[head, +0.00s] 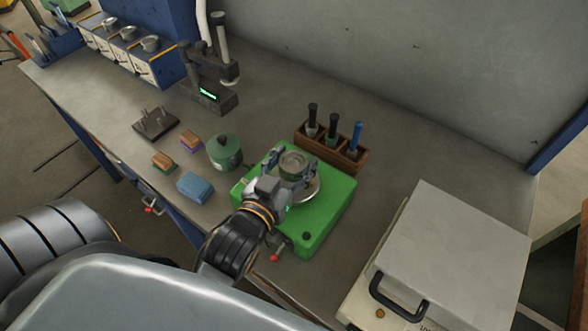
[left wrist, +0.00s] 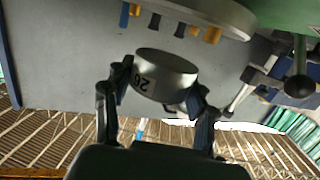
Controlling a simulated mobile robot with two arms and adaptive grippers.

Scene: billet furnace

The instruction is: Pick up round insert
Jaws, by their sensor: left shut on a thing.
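The round insert (head: 293,162) is a short grey metal disc or ring. In the left wrist view the insert (left wrist: 166,75) shows a smooth side wall with a dark "26" marking. My left gripper (head: 290,168) is shut on it, with one finger on each side. In the left wrist view the gripper's fingers (left wrist: 160,88) hold it slightly tilted in the picture. The insert is over the green machine (head: 325,215) and its pale round plate (head: 311,190). The gripper hides part of the plate. My right gripper is not in view.
A wooden rack (head: 346,156) with several handled tools stands behind the green machine. A green lidded pot (head: 224,152), a blue block (head: 195,187) and two brushes stand left. A height gauge (head: 208,90) stands further back. A grey lidded box (head: 450,250) is at right.

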